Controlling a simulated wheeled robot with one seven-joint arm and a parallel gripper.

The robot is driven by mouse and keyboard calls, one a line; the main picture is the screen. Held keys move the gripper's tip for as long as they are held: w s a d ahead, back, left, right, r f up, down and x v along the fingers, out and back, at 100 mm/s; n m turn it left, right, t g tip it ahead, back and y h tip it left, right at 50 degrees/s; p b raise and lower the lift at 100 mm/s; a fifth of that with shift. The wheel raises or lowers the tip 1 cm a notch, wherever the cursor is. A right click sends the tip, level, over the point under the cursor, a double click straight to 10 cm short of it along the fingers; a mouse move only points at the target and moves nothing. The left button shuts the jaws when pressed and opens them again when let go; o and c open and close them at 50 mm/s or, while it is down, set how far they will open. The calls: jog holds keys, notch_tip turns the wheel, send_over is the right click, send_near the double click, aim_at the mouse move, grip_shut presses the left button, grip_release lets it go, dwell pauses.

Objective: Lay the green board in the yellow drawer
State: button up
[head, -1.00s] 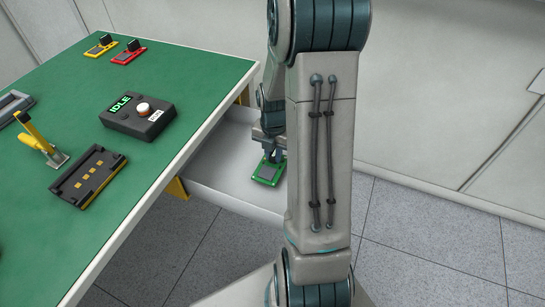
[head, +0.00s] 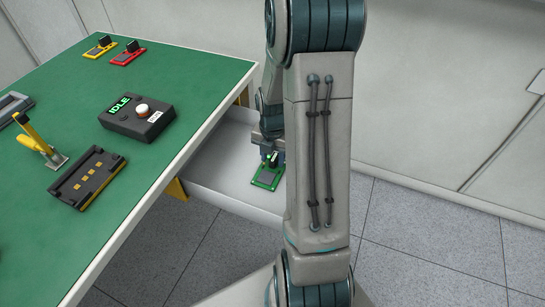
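The green board (head: 266,178) lies in the pulled-out drawer (head: 215,178), near its right side as seen. The board has a grey square and an upright black block at its far end. The drawer shows a pale floor and walls, with a yellow part at its near left corner. My gripper (head: 271,152) is directly above the board, its fingers at or just over the black block. The fingers are small and partly behind my arm, so whether they are spread or touch the block cannot be told. My arm hides the drawer's right end.
The green-topped table (head: 75,125) stands left of the drawer. On it are a black box reading IDLE (head: 138,120), a black fixture (head: 88,178), a yellow lever clamp (head: 40,145), a yellow board (head: 100,47) and a red board (head: 128,53). Most of the drawer floor is bare.

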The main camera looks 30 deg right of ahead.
aim_at(273, 160)
notch_tip(273, 160, up, 11)
jog(key=p, duration=0.1)
jog(key=s+a+r+m+t, duration=0.1)
jog(key=s+a+r+m, duration=0.3)
jog(key=s+a+m, duration=0.3)
jog(key=s+a+r+m+t, duration=0.1)
jog(key=s+a+r+m, duration=0.4)
jog(key=m, duration=1.3)
jog(key=shift+s+a+m, duration=0.3)
jog(key=shift+s+a, duration=0.65)
jog(key=shift+a, duration=0.05)
jog(key=shift+f, duration=0.1)
